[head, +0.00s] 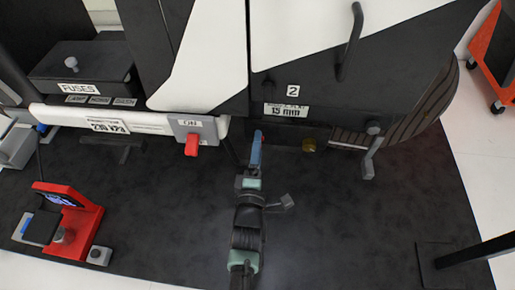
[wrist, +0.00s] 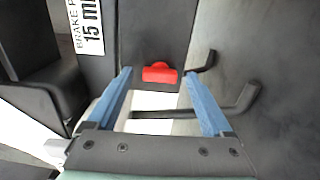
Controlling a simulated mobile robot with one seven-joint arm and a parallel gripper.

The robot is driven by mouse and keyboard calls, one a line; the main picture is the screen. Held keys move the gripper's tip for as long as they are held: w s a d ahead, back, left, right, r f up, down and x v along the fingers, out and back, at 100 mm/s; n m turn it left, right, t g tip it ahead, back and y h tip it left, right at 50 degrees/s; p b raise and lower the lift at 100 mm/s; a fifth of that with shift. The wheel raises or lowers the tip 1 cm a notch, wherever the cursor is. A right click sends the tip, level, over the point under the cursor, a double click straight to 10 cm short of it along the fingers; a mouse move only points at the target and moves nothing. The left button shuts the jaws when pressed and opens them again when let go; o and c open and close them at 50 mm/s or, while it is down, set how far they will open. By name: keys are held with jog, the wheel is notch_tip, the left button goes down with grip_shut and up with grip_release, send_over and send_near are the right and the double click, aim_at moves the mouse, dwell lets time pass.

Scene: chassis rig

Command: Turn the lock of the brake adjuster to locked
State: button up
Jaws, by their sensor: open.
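The brake adjuster's label, "15 mm" (head: 286,111), is on the dark panel under the "2" plate, and also shows at the upper left of the wrist view (wrist: 88,27). A small red piece, which looks like the lock (wrist: 160,72), appears between my fingertips in the wrist view. In the head view only a bit of red (head: 263,138) shows beside the blue fingers. My gripper (head: 256,148) is open at the panel's lower edge; its two blue fingers (wrist: 158,75) stand either side of the red piece. I cannot tell whether they touch it.
A red lever (head: 192,145) hangs under an "ON" label to the left. A brass knob (head: 309,145) and a grey crank-like handle (head: 370,150) are to the right. Dark bent rods (wrist: 235,105) lie right of and behind my fingers. A red stand (head: 75,225) is at lower left.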

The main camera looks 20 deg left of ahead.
jog(key=shift+s, duration=0.1)
jog(key=p+v, duration=0.6)
jog(key=v, duration=0.6)
jog(key=shift+s, duration=0.4)
jog(key=shift+d, duration=0.1)
